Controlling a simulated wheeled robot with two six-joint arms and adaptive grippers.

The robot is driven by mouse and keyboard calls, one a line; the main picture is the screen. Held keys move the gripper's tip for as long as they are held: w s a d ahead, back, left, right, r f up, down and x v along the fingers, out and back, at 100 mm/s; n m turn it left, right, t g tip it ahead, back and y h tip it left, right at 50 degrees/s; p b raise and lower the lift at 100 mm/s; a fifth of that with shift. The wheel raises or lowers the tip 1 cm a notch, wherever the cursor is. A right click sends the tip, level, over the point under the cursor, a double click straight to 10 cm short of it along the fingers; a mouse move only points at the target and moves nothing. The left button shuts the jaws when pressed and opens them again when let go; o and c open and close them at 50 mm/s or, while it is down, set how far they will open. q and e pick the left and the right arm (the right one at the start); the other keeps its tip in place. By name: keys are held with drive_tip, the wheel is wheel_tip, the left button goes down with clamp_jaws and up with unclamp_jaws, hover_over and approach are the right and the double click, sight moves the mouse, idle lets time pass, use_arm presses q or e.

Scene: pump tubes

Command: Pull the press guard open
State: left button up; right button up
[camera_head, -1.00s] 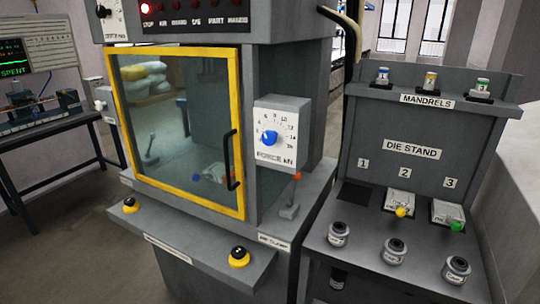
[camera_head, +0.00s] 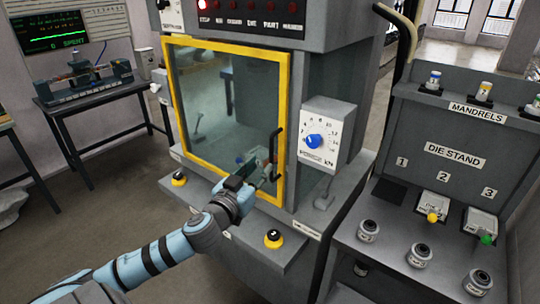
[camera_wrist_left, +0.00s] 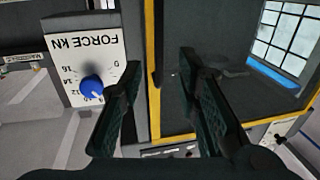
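The press guard (camera_head: 222,105) is a glass panel in a yellow frame on the front of the grey press, and it looks closed. Its black bar handle (camera_head: 273,153) stands upright near the right edge. My left gripper (camera_head: 258,174) is in front of the guard's lower right, close to the handle's lower end. In the left wrist view the gripper (camera_wrist_left: 158,68) is open, its two dark fingers apart on either side of the guard's yellow edge (camera_wrist_left: 151,45). My right gripper is not in view.
The force dial (camera_head: 314,141) is right of the guard. Yellow-ringed black buttons (camera_head: 273,239) sit on the ledge below. A die stand (camera_head: 440,150) with dies and mandrels is close on the right. A bench (camera_head: 95,93) with a device stands at left; floor between is clear.

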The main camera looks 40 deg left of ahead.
sight(271, 155)
use_arm(q)
drive_tip(key=p+x, duration=0.1)
drive_tip(key=x, duration=0.7)
drive_tip(key=shift+w+d, duration=0.1)
drive_tip(key=shift+d, duration=0.05)
clamp_jaws()
